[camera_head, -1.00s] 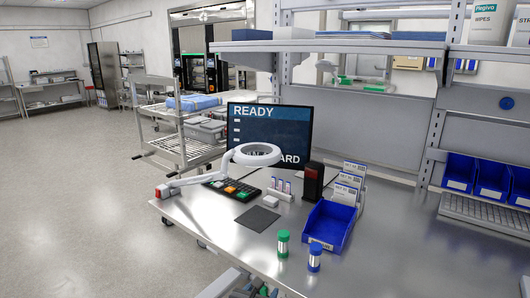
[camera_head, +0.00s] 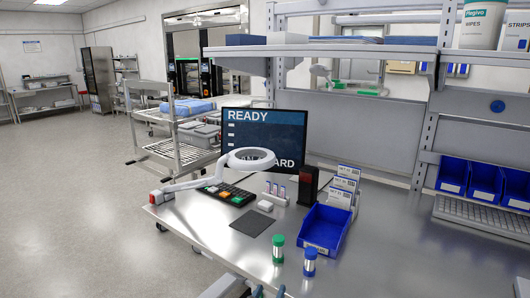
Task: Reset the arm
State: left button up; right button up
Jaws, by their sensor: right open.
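My right gripper (camera_head: 269,292) shows only at the bottom edge, where two small bluish tips stand apart with nothing seen between them. A pale part of my arm (camera_head: 222,287) lies beside it, in front of the table's near edge. The rest of the arm is cut off by the frame. The gripper is below the green-capped vial (camera_head: 278,250) and the blue-capped vial (camera_head: 310,263) in the picture, apart from both. Both vials stand upright on the steel table (camera_head: 390,260). My left gripper is not in view.
A blue bin (camera_head: 322,228) stands behind the vials. A dark mat (camera_head: 251,223), a keypad (camera_head: 229,194), a ring lamp (camera_head: 250,160) and a monitor (camera_head: 265,130) are on the left part of the table. The right front of the table is clear.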

jog(key=s+f+n+g+y, duration=0.1)
jog(key=s+f+n+y, duration=0.3)
jog(key=f+n, duration=0.6)
jog(key=s+a+f+n+g+y, duration=0.1)
jog(key=s+f+n+g+y, duration=0.3)
jog(key=f+n, duration=0.65)
jog(key=s+f+n+t+y, duration=0.1)
jog(key=s+f+n+y, duration=0.3)
jog(key=f+n, duration=0.55)
jog(key=s+d+f+n+g+h, duration=0.3)
jog(key=s+d+f, duration=0.6)
jog(key=s+f, duration=0.3)
jog(key=s+d+f+n+g+h, duration=0.2)
jog(key=s+d+f+n+g, duration=0.3)
jog(key=s+f, duration=0.8)
jog(key=d+f+g, duration=0.1)
jog(key=d+g, duration=0.2)
jog(key=d, duration=0.1)
jog(key=shift+s+f+h, duration=0.15)
jog(key=shift+s+h, duration=0.1)
jog(key=shift+h, duration=0.15)
